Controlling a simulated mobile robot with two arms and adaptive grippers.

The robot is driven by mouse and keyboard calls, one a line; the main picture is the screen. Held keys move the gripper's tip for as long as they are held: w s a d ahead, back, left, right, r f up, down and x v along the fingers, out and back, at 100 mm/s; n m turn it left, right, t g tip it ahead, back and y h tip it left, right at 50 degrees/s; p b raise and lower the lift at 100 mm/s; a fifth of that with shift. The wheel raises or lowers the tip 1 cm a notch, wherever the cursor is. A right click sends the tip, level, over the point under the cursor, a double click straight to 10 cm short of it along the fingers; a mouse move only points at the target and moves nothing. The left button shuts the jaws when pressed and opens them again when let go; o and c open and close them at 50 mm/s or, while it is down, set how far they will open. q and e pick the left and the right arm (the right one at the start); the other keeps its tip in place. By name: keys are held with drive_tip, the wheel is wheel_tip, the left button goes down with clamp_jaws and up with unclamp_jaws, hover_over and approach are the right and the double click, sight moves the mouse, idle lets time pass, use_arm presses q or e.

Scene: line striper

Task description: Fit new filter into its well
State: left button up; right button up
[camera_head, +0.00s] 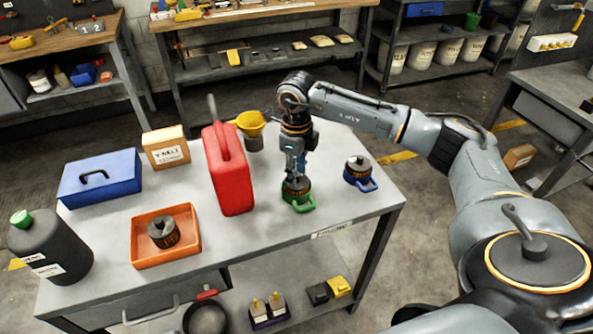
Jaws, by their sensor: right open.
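My right gripper (295,174) points straight down at the top of a dark filter with a brownish pleated side (297,187). Its jaws are open, at the filter's top; I cannot tell if they touch it. This filter sits in or on a green well with a handle (303,204) near the table's front edge. A similar dark-topped filter (359,164) sits at a blue well with a handle (367,185) to the right. Another dark filter (163,232) stands in an orange tray (190,250) on the left. Which filter is new I cannot tell. My left gripper is out of view.
A tall red can (228,175) stands left of my gripper, with a yellow funnel (250,122) behind. A blue case (100,181), a cardboard box (166,148) and a black bottle (50,250) are further left. The grey tabletop (275,235) is bare in front.

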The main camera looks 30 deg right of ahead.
clamp_jaws()
drive_tip(key=shift+r+p, duration=0.45)
drive_tip(key=shift+r, duration=0.3)
drive_tip(key=shift+r+p, duration=1.4)
drive_tip(key=shift+r, duration=0.9)
